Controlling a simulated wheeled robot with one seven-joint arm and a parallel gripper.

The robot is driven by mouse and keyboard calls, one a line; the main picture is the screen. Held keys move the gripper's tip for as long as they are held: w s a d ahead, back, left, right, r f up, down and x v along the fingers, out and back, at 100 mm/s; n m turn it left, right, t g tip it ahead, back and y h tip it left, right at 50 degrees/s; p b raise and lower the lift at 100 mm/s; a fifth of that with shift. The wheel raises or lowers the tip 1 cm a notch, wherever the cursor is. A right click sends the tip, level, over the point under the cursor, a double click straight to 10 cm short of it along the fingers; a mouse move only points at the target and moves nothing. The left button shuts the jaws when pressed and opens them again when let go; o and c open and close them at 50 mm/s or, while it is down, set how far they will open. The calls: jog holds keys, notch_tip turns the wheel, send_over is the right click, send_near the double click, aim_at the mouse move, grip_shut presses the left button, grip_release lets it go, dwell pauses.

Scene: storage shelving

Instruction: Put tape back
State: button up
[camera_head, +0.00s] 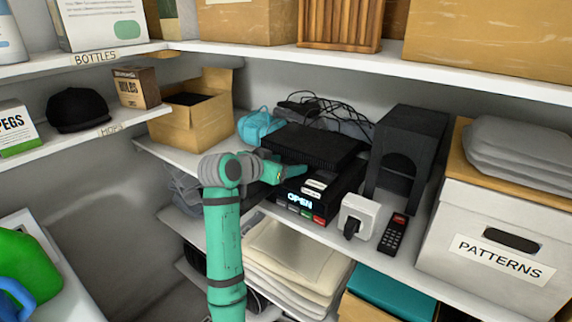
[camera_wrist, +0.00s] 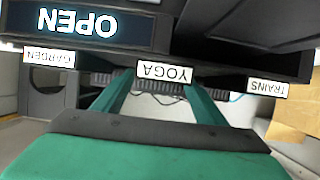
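A black player (camera_head: 345,180) with a lit OPEN display stands on the middle shelf. The display (camera_wrist: 82,22) is upside down at the top of the wrist view. White labels read GARDEN (camera_wrist: 48,58), YOGA (camera_wrist: 164,75) and TRAINS (camera_wrist: 267,88), also upside down. My gripper (camera_wrist: 160,88) points at the YOGA label, its two green fingers apart on either side of it. Whether the tips touch anything is unclear. In the head view my gripper (camera_head: 292,173) is at the player's front left.
A white plug-like box (camera_head: 360,216) and a remote (camera_head: 392,234) lie right of the player. A black speaker-like box (camera_head: 408,150) stands behind them. The PATTERNS box (camera_head: 500,225) is at right. An open carton (camera_head: 191,118) is at left.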

jog(key=shift+r, duration=0.1)
jog(key=shift+s+a+r, duration=0.15)
jog(key=v, duration=1.1)
jog(key=shift+s, duration=0.2)
